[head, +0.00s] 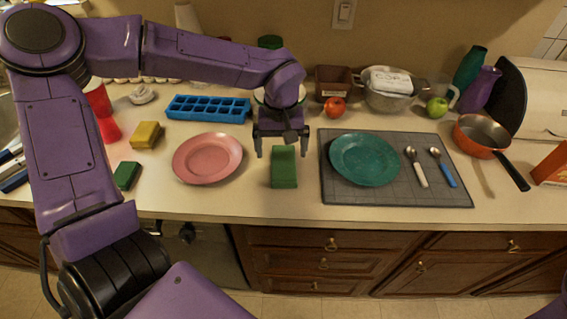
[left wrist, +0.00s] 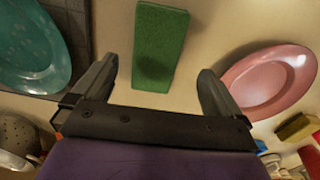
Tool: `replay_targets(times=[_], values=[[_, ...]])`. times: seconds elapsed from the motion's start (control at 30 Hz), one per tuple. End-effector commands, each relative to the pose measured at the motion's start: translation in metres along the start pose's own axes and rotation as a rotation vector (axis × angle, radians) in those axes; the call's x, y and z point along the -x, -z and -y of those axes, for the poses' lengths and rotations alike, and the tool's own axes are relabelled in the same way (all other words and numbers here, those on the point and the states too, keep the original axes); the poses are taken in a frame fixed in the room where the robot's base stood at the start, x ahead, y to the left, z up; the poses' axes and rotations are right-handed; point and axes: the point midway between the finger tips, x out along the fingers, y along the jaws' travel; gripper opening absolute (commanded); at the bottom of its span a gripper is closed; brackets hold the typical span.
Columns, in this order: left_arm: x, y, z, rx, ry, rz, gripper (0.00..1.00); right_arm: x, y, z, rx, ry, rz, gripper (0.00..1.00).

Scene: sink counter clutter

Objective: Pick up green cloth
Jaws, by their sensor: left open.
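A green cloth (head: 284,168) lies flat on the counter between the pink plate and the grey mat. It shows as a long green rectangle in the left wrist view (left wrist: 160,45). My left gripper (head: 282,150) is open and empty above the cloth's far end. The cloth appears apart from both fingers. My right gripper is not in either view.
A pink plate (head: 208,158) lies to the left and a teal plate (head: 364,160) sits on the grey mat (head: 400,195) to the right. A smaller green block (head: 126,176) and a yellow sponge (head: 146,135) are farther left. A blue ice tray (head: 209,109) and red apple (head: 334,106) stand behind.

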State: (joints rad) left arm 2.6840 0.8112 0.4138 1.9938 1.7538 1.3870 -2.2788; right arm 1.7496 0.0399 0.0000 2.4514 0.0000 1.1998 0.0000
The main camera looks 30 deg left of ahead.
Motion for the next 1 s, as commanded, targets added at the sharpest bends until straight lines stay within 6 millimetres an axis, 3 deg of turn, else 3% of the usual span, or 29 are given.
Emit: replay_targets(times=[0.27,0.53,0.57,0.7,1.0], values=[[-0.047,-0.003,-0.001,0.000,0.006,0.004,1.00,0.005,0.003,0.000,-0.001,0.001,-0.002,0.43],[-0.053,-0.003,-0.001,0.000,0.003,0.002,1.00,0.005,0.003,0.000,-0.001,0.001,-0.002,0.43],[-0.053,-0.003,-0.001,0.000,0.003,0.002,0.94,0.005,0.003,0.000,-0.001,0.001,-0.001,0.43],[-0.053,-0.003,-0.001,0.000,0.003,0.002,0.48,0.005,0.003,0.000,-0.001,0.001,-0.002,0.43],[-0.052,-0.003,-0.001,0.000,0.003,0.002,0.47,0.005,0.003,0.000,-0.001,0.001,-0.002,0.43]])
